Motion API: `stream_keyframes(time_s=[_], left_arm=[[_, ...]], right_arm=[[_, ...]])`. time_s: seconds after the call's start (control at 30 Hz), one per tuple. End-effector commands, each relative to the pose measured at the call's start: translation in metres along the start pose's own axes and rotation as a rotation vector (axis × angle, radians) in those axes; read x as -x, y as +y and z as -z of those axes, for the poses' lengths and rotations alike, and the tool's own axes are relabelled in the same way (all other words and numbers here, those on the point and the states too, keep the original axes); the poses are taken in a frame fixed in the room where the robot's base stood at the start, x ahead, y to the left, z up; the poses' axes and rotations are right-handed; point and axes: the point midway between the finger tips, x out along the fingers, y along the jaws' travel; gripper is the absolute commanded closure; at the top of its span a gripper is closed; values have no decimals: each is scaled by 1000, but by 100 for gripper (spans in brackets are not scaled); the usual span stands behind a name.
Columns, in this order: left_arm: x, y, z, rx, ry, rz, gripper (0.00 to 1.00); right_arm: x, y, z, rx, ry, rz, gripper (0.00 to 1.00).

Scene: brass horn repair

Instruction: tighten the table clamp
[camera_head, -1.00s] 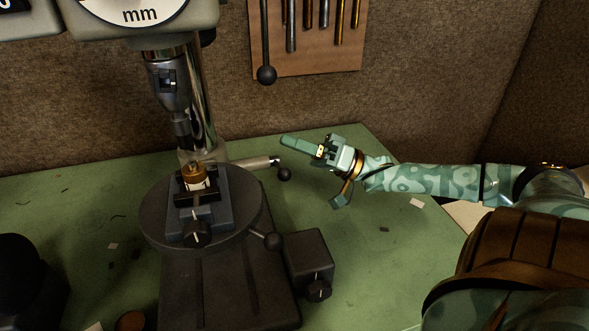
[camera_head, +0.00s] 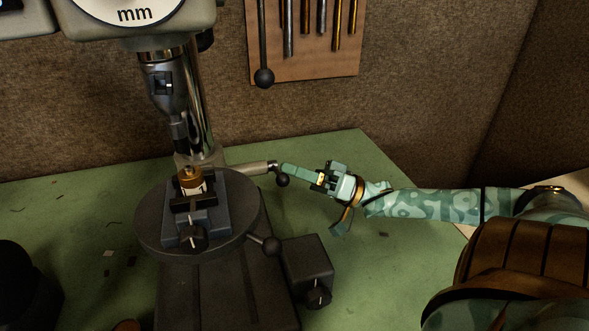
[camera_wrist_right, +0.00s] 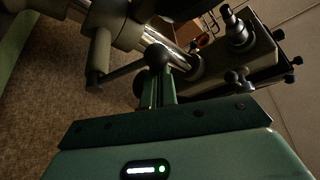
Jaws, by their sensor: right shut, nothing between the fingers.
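A lever with a pale sleeve (camera_head: 250,168) sticks out to the right from behind the round drill-press table (camera_head: 150,230). It ends in a dark ball knob (camera_head: 282,180); I take this as the table clamp, though a second ball-ended lever (camera_head: 271,244) shows lower at the table's edge. My right gripper (camera_head: 285,169) is shut and empty, its fingertips at the ball knob. I cannot tell whether they touch it. In the right wrist view the fingers (camera_wrist_right: 158,88) point at a dark ball (camera_wrist_right: 157,56) on an arm. My left gripper is not in view.
A small vise (camera_head: 212,220) on the round table holds a brass-coloured part (camera_head: 190,178) under the chuck. A dark block with a knob (camera_head: 307,262) stands right of the base. A tool board (camera_head: 300,66) hangs behind. The green bench (camera_head: 385,270) is mostly clear at right.

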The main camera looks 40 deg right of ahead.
Motion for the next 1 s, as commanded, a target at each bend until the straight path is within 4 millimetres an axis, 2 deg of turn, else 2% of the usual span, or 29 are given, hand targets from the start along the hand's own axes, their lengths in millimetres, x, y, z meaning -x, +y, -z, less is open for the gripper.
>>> stream_keyframes(time_s=[0.47, 1.0], left_arm=[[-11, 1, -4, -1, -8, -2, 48], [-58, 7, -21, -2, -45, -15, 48]], right_arm=[[7, 5, -12, 108, 0, 57, 100], [25, 26, -46, 480, -2, 260, 100]])
